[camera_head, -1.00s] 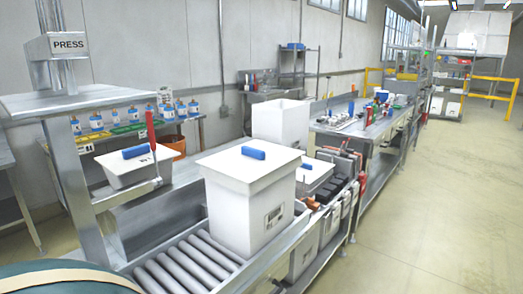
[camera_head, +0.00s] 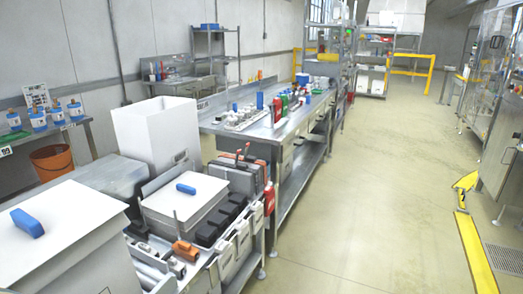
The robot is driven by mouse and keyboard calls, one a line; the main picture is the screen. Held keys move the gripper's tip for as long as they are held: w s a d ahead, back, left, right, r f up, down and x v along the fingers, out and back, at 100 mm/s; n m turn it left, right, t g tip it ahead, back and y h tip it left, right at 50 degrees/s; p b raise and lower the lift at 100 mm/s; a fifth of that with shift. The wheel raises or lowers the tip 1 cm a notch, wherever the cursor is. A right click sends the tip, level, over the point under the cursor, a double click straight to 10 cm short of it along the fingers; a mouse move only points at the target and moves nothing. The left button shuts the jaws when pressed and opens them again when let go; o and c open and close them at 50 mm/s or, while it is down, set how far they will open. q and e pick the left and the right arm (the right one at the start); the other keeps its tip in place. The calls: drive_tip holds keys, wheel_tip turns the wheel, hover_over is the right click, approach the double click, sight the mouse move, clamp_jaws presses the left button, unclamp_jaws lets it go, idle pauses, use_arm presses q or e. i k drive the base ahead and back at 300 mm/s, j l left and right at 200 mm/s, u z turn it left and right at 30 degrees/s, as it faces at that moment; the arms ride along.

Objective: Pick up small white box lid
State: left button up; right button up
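A small white box (camera_head: 182,222) stands at the lower middle left, among tools beside the roller line. Its flat white lid (camera_head: 207,187) lies on top and carries a blue handle (camera_head: 186,188). A larger white box (camera_head: 90,265) stands in front of it at the lower left, cut off by the picture edge. It has its own white lid (camera_head: 75,212) with a blue handle (camera_head: 27,222). Neither of my grippers is in view, so their distance from the small lid cannot be seen.
A tall open white box (camera_head: 155,135) stands behind the small box. Black bins and an orange-handled tool (camera_head: 186,249) sit close beside it. A metal workbench (camera_head: 270,133) with parts extends behind. The floor (camera_head: 370,200) to the right is clear up to a yellow floor strip (camera_head: 475,250).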

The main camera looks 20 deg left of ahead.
sight(45, 234)
drive_tip(key=i, duration=0.85)
drive_tip(key=i+u, duration=0.15)
drive_tip(key=i, duration=0.7)
drive_tip(key=i+j+u, duration=0.1)
drive_tip(key=i+u, duration=0.4)
drive_tip(key=i+l+u, duration=0.1)
drive_tip(key=i+u, duration=0.4)
drive_tip(key=z, duration=7.25)
